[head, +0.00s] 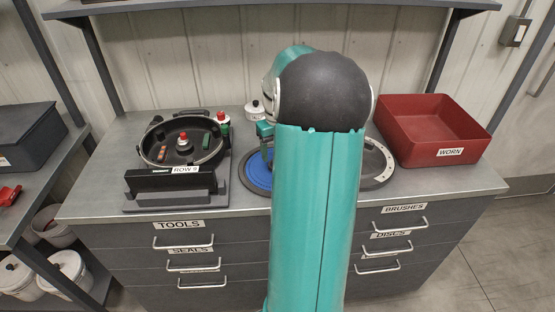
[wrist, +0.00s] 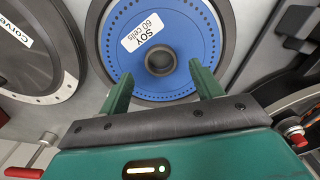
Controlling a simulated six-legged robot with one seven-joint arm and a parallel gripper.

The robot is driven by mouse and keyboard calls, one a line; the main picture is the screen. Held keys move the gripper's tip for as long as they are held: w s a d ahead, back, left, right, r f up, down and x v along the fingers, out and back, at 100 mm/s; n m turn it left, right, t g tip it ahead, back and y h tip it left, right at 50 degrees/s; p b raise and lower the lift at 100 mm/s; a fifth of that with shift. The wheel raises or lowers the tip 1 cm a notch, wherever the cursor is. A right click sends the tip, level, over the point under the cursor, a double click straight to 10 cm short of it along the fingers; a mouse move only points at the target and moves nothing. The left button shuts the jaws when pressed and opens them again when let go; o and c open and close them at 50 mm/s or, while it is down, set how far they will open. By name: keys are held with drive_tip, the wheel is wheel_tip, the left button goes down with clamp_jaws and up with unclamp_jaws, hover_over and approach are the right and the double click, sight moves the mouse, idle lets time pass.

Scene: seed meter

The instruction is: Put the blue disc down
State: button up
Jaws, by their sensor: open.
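The blue disc (wrist: 178,40), with a white "SOY 60 cells" label and a dark hub in its middle, lies flat inside a dark round rim (wrist: 97,25) in the wrist view. In the head view, part of the blue disc (head: 258,176) shows on the bench, left of my arm, which hides the rest. My gripper (wrist: 160,76) is open. Its two green fingers are apart, over the disc's near part on either side of the hub, with nothing between them. I cannot tell whether the fingertips touch the disc.
The black seed meter housing (head: 180,178), labelled "ROW 8", stands left of the disc. A dark disc (head: 378,183) with a pale ring lies to the right, partly behind my arm. A red "WORN" bin (head: 435,130) stands at the right. A shelf (head: 200,6) overhangs the back.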

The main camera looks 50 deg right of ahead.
wheel_tip(320, 180, up, 7)
drive_tip(key=w+a+r+n+t+h, duration=0.1)
drive_tip(key=a+r, duration=0.2)
drive_tip(key=a, duration=0.9)
drive_tip(key=w+a+r+n+t+h, duration=0.15)
drive_tip(key=a+r, duration=0.25)
drive_tip(key=a, duration=0.8)
drive_tip(key=s+a+f+n+t+y, duration=0.1)
drive_tip(key=s+a, duration=0.3)
drive_tip(key=a, duration=0.4)
drive_tip(key=s+a+f+n+t+y, duration=0.1)
drive_tip(key=s+a+t, duration=0.1)
drive_tip(key=s+a, duration=0.3)
drive_tip(key=a, duration=0.4)
drive_tip(key=shift+s+n, duration=0.3)
drive_tip(key=shift+n, duration=0.05)
